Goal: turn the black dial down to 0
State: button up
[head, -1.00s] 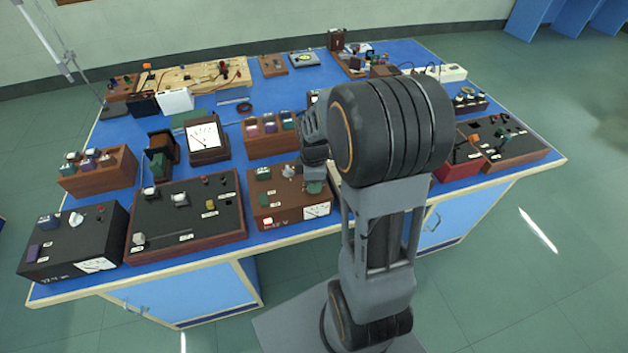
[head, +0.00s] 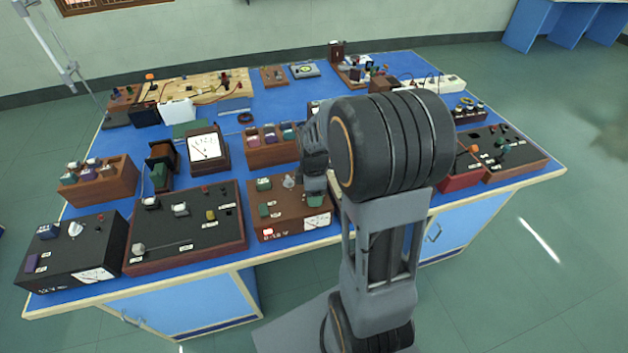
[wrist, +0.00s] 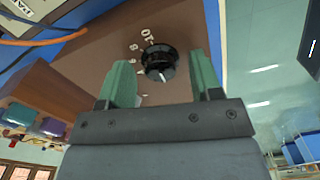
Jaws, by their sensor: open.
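The black dial (wrist: 159,62) sits on a brown panel (wrist: 95,68) in the wrist view. White numbers run around its upper left side, with 10 at the top and 8 below it. My gripper (wrist: 160,70) is open, with one green finger on each side of the dial. I see no clear contact between fingers and dial. In the head view my arm covers the area around the gripper, and I cannot pick out the dial there.
A brown instrument box (head: 288,218) with a red display and a meter stands left of my arm. A black panel box (head: 185,228) and a black supply (head: 72,255) are further left. An orange cable (wrist: 45,40) shows at the wrist view's upper left. Floor is clear at right.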

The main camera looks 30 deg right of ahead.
notch_tip(320, 180, up, 14)
jog(key=shift+f, duration=0.2)
dwell(0.7)
jog(key=s+a+f+m+t, duration=0.1)
jog(key=s+a+m+t, duration=0.2)
jog(key=s+a+m, duration=0.5)
jog(key=shift+s+a+f+m+t, duration=0.35)
jog(key=shift+s+m, duration=0.75)
jog(key=shift+m, duration=1.5)
jog(key=shift+d, duration=0.1)
jog(key=shift+c, duration=0.4)
